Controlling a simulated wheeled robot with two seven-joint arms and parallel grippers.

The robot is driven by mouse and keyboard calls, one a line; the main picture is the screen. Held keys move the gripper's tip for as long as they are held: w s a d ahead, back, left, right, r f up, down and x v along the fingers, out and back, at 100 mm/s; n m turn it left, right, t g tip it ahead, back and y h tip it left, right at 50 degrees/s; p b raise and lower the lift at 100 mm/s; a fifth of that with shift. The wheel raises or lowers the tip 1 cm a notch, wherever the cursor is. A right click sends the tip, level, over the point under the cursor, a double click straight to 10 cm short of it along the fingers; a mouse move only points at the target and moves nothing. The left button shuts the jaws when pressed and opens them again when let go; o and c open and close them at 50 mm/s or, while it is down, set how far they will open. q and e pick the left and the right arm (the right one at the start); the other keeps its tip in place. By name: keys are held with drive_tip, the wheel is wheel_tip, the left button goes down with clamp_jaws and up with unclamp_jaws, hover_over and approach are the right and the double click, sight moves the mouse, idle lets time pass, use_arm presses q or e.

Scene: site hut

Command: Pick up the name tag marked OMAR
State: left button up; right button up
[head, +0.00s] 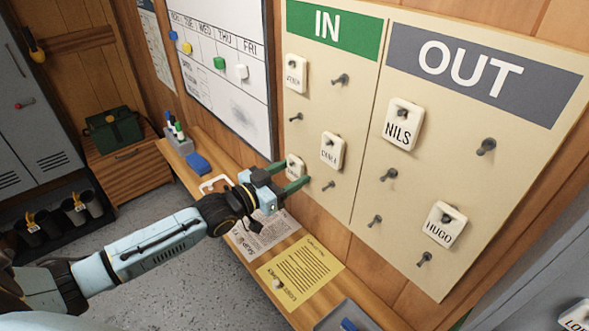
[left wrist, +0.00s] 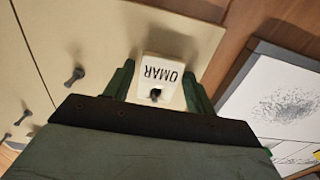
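The OMAR name tag (left wrist: 162,77) is a white tag with black letters, upside down in the left wrist view. It hangs on a peg on the IN side of the board (head: 327,184), at the lower left, where it shows partly hidden in the head view (head: 294,166). My left gripper (head: 292,174) is at the tag with its green fingers on either side of it. In the left wrist view, the fingers (left wrist: 157,88) stand apart, with a small gap visible beside the tag. My right gripper is not in view.
Other tags hang nearby: one marked NILS (head: 403,125), one marked HUGO (head: 444,225), and two more on the IN side. Bare pegs (head: 328,184) stick out around them. A whiteboard (head: 225,70) is to the left. A shelf (head: 215,165) with papers runs below.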

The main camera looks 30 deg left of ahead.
use_arm(q)
drive_tip(key=c, duration=0.6)
drive_tip(key=shift+r+p, duration=0.35)
drive_tip(key=shift+p, duration=0.1)
drive_tip(key=shift+s, duration=0.1)
drive_tip(key=shift+p+v, duration=2)
drive_tip(key=shift+v, duration=1.45)
